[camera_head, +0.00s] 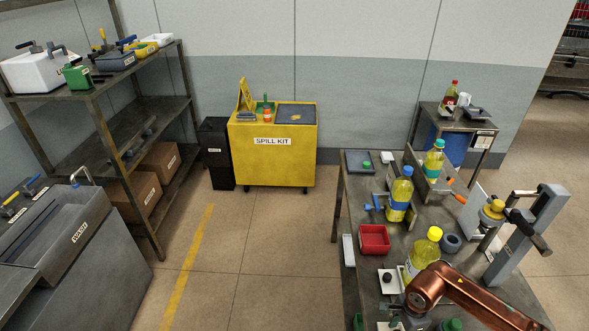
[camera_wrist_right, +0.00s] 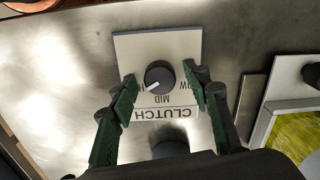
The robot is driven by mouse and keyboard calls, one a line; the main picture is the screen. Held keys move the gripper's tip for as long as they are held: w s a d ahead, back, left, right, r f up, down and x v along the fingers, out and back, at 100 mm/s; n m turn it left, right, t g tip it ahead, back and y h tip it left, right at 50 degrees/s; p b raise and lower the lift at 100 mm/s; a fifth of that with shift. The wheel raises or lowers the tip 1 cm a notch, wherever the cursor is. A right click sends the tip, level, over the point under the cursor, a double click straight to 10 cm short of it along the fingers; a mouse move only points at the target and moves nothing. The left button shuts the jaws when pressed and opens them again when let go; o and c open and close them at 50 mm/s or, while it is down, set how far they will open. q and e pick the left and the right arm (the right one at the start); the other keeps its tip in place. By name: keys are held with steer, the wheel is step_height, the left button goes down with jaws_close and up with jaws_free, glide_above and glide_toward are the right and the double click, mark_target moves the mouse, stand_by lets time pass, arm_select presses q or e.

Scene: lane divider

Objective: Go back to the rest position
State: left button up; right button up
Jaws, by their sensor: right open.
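My right gripper (camera_head: 405,322) is at the bottom of the head view, at the end of a copper-coloured arm over the near part of the workbench (camera_head: 345,200). In the right wrist view the right gripper (camera_wrist_right: 160,78) is open, with its green fingers apart on either side of a black knob (camera_wrist_right: 160,76). The knob sits on a pale plate (camera_wrist_right: 150,45) labelled CLUTCH, with MID by the knob. I see no object held, and cannot tell whether the fingers touch the knob. My left gripper is not in view.
Close to the right arm stands a yellow-capped bottle (camera_head: 422,252). Another bottle (camera_head: 400,195), a red bin (camera_head: 374,239) and a grey upright fixture (camera_head: 530,235) are also on the bench. Open floor (camera_head: 255,255) lies left of it.

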steer(key=shift+n+p, duration=0.45)
steer(key=shift+n, duration=0.65)
